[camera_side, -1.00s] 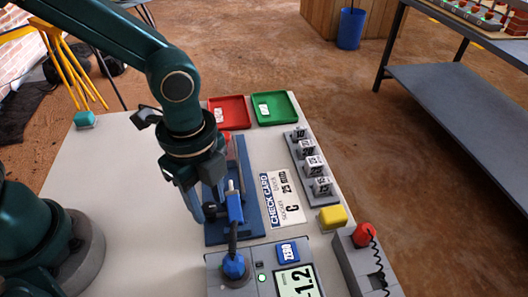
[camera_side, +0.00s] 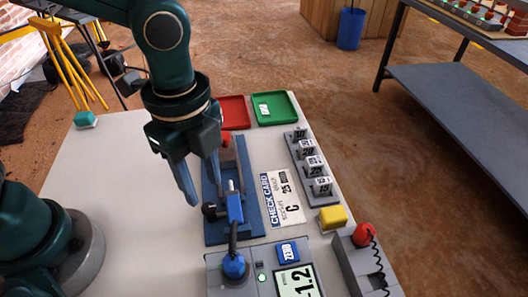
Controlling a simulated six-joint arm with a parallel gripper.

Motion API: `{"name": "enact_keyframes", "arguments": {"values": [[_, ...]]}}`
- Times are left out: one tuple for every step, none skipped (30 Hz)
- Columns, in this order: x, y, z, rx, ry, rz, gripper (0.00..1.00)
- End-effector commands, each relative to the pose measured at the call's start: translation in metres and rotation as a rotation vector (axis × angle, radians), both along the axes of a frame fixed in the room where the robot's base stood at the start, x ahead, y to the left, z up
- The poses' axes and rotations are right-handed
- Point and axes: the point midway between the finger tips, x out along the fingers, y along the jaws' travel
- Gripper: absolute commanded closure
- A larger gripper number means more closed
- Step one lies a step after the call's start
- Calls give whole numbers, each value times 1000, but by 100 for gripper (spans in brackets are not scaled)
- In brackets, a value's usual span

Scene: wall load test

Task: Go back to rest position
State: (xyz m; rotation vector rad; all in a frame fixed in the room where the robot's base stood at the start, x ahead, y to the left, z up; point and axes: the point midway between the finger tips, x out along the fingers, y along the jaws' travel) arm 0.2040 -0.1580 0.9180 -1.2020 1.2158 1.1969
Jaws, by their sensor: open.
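My gripper (camera_side: 200,182) is open and empty, pointing down above the pale table. It hangs just to the left of the blue test fixture (camera_side: 250,205), with a gap showing between it and the fixture's blue sensor (camera_side: 234,206). The arm and gripper hide the upper left part of the fixture. A red knob (camera_side: 226,139) shows at the fixture's far end. The check card (camera_side: 283,200) lies flat to the right of the fixture.
A meter (camera_side: 258,279) reading -1.2 stands at the front. Several weights (camera_side: 314,165) sit in a grey rack at right. Red (camera_side: 234,112) and green (camera_side: 272,108) trays lie at the back. A yellow block (camera_side: 332,217) and a red-knobbed device (camera_side: 365,240) are front right.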

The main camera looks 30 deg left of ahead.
Motion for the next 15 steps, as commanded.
{"name": "enact_keyframes", "arguments": {"values": [[2,2,2,-4,-7,12,56],[5,4,5,-9,-18,22,56],[8,6,11,-20,-38,37,56],[11,9,16,-28,-55,52,56],[13,13,22,-36,-72,69,56],[14,20,30,-49,-99,96,56],[15,26,36,-57,-120,123,56],[15,32,43,-67,-143,159,56],[14,40,51,-82,-173,218,56],[13,47,56,-92,-195,269,56],[11,53,61,-102,-216,322,56],[9,61,67,-118,-244,395,56],[6,67,71,-129,-262,453,56],[3,73,75,-142,-282,513,56],[-1,80,79,-159,-306,596,56]]}}
